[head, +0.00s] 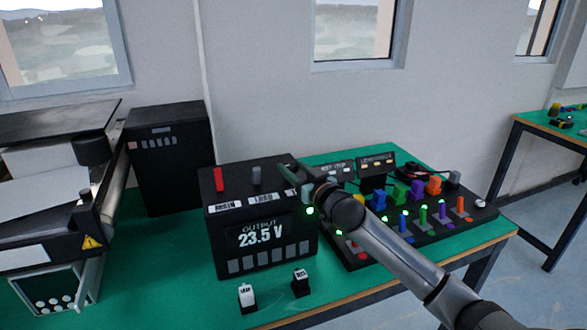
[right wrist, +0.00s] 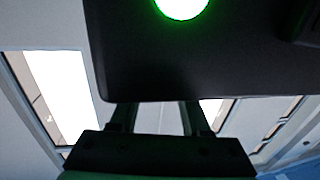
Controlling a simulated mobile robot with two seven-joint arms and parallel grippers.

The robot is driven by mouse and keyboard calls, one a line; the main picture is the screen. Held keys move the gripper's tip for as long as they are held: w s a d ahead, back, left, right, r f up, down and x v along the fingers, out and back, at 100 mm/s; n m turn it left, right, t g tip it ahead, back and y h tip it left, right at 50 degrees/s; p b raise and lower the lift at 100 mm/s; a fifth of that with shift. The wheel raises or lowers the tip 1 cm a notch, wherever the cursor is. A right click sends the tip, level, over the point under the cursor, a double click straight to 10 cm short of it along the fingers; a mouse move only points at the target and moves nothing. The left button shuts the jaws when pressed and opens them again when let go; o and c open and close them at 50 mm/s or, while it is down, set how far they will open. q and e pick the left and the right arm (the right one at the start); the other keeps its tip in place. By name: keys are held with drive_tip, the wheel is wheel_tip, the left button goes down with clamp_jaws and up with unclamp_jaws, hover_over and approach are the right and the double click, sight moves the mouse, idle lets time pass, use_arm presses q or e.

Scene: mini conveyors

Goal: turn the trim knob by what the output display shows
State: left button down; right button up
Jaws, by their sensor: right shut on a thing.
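The black output box (head: 225,250) stands on the green table, and its display (head: 261,232) reads OUTPUT 23.5 V. On its top are a red lever (head: 219,179) and a grey lever (head: 256,175), with white labels in front. My right gripper (head: 292,171) is at the top right of this box, shut on the trim knob, which its fingers and wrist hide. In the right wrist view the fingers (right wrist: 155,112) show partly, behind a dark surface with a green light. My left gripper is out of view.
A black panel with coloured levers and green lights (head: 432,228) lies right of the box, partly behind my right arm. Two small switches (head: 247,297) (head: 300,282) stand in front. A conveyor machine (head: 60,210) and a black cabinet (head: 170,165) are at left.

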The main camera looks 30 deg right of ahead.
clamp_jaws()
drive_tip(key=shift+a+m+h, duration=0.1)
drive_tip(key=shift+m+h, duration=0.2)
drive_tip(key=shift+h, duration=0.1)
